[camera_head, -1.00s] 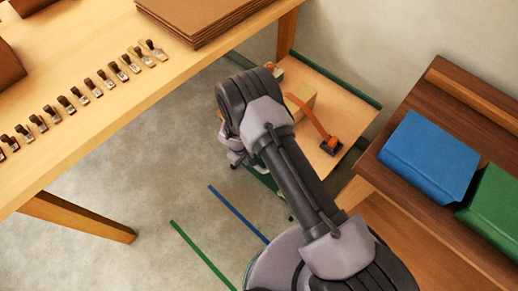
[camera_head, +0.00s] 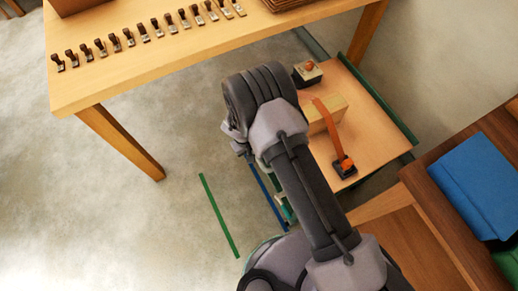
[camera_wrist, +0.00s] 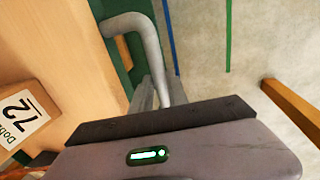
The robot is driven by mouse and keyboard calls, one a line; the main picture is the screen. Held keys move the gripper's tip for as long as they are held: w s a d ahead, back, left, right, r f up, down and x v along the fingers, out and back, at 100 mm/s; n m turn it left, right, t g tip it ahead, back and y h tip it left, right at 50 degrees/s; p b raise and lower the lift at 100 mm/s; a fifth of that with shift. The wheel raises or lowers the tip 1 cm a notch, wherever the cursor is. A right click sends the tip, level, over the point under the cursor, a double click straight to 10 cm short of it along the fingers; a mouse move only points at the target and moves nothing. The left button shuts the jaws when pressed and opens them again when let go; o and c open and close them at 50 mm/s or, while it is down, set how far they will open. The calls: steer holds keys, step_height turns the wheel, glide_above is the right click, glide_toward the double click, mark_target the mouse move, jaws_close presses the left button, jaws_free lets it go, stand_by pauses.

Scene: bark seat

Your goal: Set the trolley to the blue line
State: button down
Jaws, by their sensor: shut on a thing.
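The trolley (camera_head: 380,112) has a pale wooden top with green edges, and my arm covers its near left part. Its grey tube handle (camera_wrist: 152,48) and green end frame show in the wrist view. My gripper (camera_wrist: 160,108) is shut on the handle; in the head view it is mostly hidden behind my arm. The blue line (camera_head: 266,192) lies on the floor just left of the trolley, its upper end hidden by my arm. It also shows in the wrist view (camera_wrist: 169,35), just right of the handle.
A green line (camera_head: 218,215) lies farther left on the floor. A wooden box (camera_head: 325,114) with an orange strap rides on the trolley. A table (camera_head: 180,60) stands at upper left, its leg (camera_head: 122,143) near the lines. A brown bench (camera_head: 470,190) with blue book flanks the right.

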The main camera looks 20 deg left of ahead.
stand_by(0.3)
steer(key=c, duration=1.3)
jaws_free()
step_height(320, 180, up, 17)
steer(key=s+a+p, duration=0.2)
steer(key=p, duration=0.4)
steer(key=shift+s, duration=0.4)
steer(key=shift+a, duration=0.1)
